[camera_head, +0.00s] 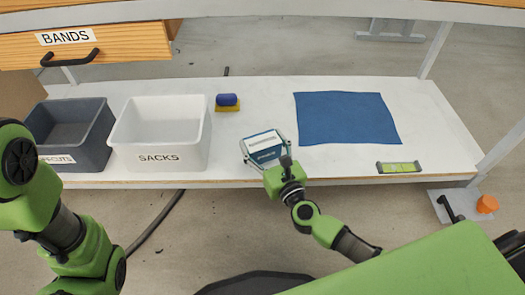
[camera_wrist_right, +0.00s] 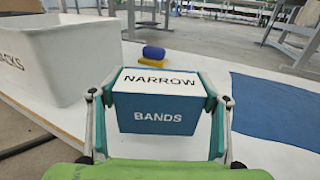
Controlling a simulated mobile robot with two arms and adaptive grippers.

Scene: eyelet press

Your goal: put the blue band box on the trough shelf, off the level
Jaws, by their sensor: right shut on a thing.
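The blue band box (camera_head: 265,146) has a white top. In the right wrist view the box (camera_wrist_right: 158,114) reads NARROW on its top and BANDS on its blue front. My right gripper (camera_head: 263,148) is shut on the box, with a finger along each side; the fingers also show in the right wrist view (camera_wrist_right: 160,97). The box is over the front part of the white shelf (camera_head: 255,107); I cannot tell whether it touches it. The yellow-green level (camera_head: 398,167) lies at the shelf's front right, apart from the box. My left arm shows at the left, but its gripper does not.
A grey bin (camera_head: 98,150) and a white SACKS bin (camera_head: 201,147) stand on the shelf's left. A blue block on a yellow base (camera_head: 227,102) sits behind the box. A flat blue mat (camera_head: 347,117) lies right. Bare shelf lies between mat and level.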

